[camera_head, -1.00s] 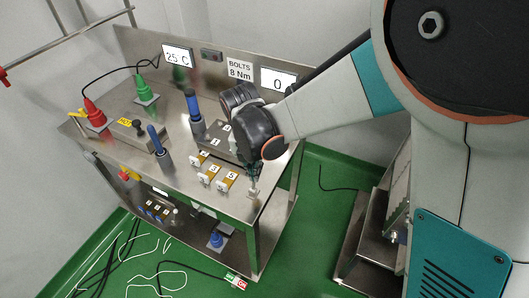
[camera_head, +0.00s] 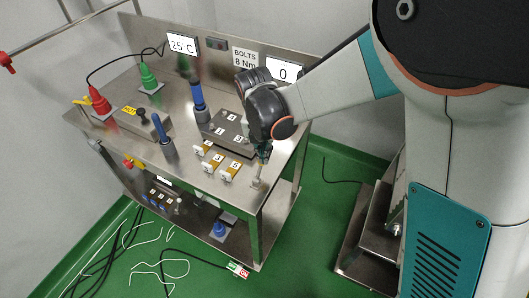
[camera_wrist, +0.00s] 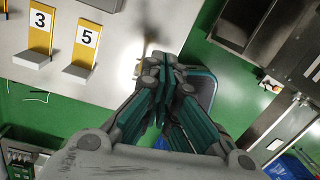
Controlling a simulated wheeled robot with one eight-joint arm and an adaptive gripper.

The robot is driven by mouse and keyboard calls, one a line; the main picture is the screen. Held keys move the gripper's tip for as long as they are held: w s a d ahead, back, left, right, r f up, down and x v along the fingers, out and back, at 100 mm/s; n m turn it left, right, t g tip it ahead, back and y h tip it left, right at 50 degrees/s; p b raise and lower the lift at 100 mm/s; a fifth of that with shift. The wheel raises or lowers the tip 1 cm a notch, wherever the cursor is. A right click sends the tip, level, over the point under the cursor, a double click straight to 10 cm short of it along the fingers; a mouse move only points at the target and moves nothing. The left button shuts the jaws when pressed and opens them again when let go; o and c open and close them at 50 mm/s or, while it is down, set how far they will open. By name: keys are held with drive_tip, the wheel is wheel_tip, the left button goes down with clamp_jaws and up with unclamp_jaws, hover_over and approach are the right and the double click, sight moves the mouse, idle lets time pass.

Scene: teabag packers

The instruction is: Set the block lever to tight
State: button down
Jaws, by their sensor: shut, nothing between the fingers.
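A small metal lever on a pale mount (camera_head: 257,184), which looks like the block lever, stands near the front right corner of the steel table (camera_head: 200,178). In the wrist view, a thin blurred upright part of it (camera_wrist: 149,38) shows just beyond my fingertips. My gripper (camera_head: 263,153) points down above this corner. In the wrist view my gripper (camera_wrist: 163,66) has its fingers together with nothing between them. The fingertips overlap the lever's base in that view, so I cannot tell whether they touch it. The lever's setting and any marking are not readable.
Yellow plates with white clips, marked 3 (camera_wrist: 40,30) and 5 (camera_wrist: 82,44), sit left of my gripper. A grey block (camera_head: 225,134) with numbered labels and a blue-handled tool (camera_head: 197,96) stand behind.

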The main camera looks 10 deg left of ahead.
wheel_tip(320, 180, up, 12)
drive_tip(key=a, duration=0.1)
drive_tip(key=shift+s, duration=0.4)
idle(0.4)
